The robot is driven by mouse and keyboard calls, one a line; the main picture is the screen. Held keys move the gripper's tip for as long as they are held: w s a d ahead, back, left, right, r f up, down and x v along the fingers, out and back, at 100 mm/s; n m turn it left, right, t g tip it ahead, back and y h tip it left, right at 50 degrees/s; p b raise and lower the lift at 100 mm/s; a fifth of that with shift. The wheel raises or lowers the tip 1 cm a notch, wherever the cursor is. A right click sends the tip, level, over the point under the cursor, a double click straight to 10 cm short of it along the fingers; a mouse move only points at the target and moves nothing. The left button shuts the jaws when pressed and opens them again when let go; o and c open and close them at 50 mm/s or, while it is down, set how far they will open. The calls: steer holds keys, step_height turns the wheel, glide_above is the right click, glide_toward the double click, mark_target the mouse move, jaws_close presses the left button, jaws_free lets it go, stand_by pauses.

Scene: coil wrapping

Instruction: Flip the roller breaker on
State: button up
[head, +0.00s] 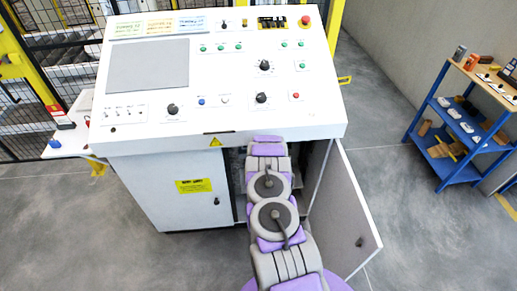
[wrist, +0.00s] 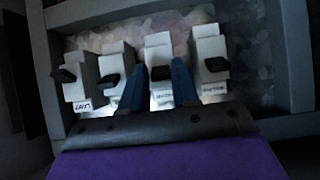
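Several pale grey breakers stand in a row in the wrist view, each with a black lever. They are the leftmost breaker (wrist: 79,90), the second breaker (wrist: 114,62), the third breaker (wrist: 158,52) and the rightmost breaker (wrist: 209,48). Labels show at their lower ends, too small and dark to read surely, so I cannot tell which is the roller breaker. My gripper (wrist: 159,68) has two blue fingers set apart, one either side of the third breaker's black lever (wrist: 160,73). Whether they touch it is unclear. In the head view the gripper is hidden inside the cabinet.
The white control cabinet (head: 180,190) has its right door (head: 342,215) open beside my arm. The grey frame (wrist: 275,60) of the breaker box closes in around the row. A blue shelf (head: 440,125) stands far right. The floor between is clear.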

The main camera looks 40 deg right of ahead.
steer(key=o, duration=0.3)
steer(key=shift+f, duration=0.15)
steer(key=shift+s, duration=0.15)
steer(key=p+v, duration=0.4)
steer(key=v, duration=1.3)
